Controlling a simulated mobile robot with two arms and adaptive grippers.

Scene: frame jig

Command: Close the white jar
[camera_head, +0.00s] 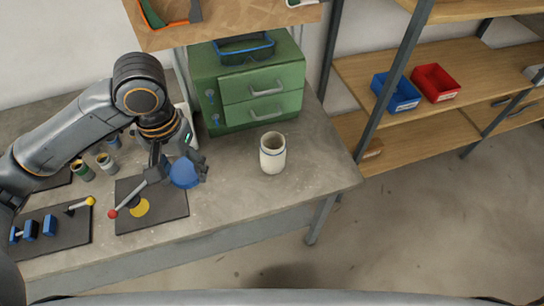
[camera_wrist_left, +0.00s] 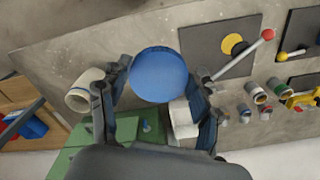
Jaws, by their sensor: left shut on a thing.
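The white jar (camera_head: 272,155) stands upright and open on the grey workbench, in front of the green cabinet. It also shows in the wrist view (camera_wrist_left: 84,92), left of my gripper. My left gripper (camera_head: 187,168) is shut on a round blue lid (camera_head: 184,173), held above the bench to the left of the jar. In the wrist view the lid (camera_wrist_left: 158,74) sits between the two fingers, apart from the jar. The lid's underside is hidden. My right gripper is out of view.
A dark board (camera_head: 172,206) with a red-knobbed lever (camera_head: 113,213) lies below my left gripper. Small cans (camera_head: 106,162) stand to the left. Bench around the jar is clear.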

